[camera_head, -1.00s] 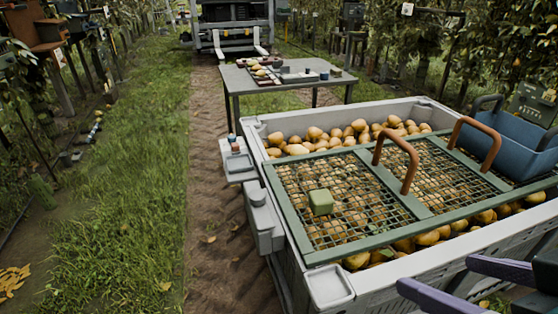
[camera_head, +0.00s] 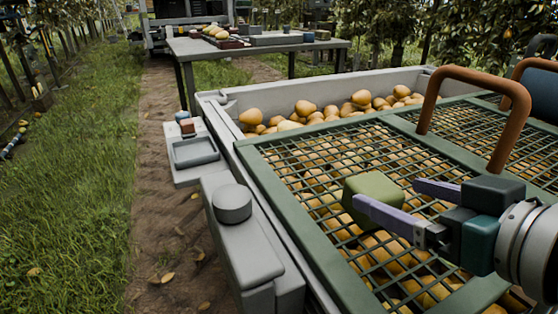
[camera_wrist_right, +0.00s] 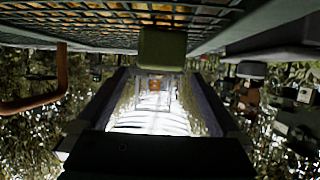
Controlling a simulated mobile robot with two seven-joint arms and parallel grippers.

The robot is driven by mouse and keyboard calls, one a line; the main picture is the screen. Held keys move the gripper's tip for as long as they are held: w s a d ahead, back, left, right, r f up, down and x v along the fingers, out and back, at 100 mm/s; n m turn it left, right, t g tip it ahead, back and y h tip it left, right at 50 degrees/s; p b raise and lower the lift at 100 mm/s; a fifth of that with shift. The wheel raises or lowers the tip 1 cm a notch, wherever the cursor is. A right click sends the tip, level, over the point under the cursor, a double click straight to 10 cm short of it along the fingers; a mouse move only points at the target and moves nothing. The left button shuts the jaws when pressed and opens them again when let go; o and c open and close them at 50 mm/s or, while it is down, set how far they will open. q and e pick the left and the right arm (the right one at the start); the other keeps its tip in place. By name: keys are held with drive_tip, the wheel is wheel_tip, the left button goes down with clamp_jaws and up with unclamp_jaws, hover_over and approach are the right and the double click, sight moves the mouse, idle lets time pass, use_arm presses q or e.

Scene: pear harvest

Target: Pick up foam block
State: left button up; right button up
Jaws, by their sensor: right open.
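The green foam block (camera_head: 372,190) sits on the wire mesh over the pear bin, in the near left panel. My right gripper (camera_head: 390,195) comes in from the right, with its two purple fingers spread apart and pointing at the block. The near finger's tip overlaps the block's lower side in the head view; I cannot tell whether it touches. In the right wrist view the block (camera_wrist_right: 162,48) appears centred between the open fingers, at or just beyond their tips. Nothing is held. My left gripper is not in view.
A green-framed mesh lid (camera_head: 285,195) covers much of the pear bin (camera_head: 222,107). A brown handle (camera_head: 505,95) arches up behind the gripper. A grey tray (camera_head: 195,152) hangs on the bin's left side. A table (camera_head: 250,45) stands behind; grass lies left.

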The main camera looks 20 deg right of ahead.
sight(382, 191)
drive_tip(key=shift+f+b+x, duration=0.2)
drive_tip(key=shift+b+x, duration=0.2)
drive_tip(key=shift+x, duration=0.65)
drive_tip(key=shift+w+f, duration=0.1)
drive_tip(key=shift+w, duration=0.45)
drive_tip(key=b+x, duration=0.3)
drive_tip(key=x, duration=0.1)
drive_tip(key=shift+w, duration=0.5)
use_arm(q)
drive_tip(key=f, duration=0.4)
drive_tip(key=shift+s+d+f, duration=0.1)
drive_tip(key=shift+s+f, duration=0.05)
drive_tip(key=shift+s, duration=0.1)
use_arm(e)
drive_tip(key=c, duration=1.2)
drive_tip(key=shift+c, duration=0.2)
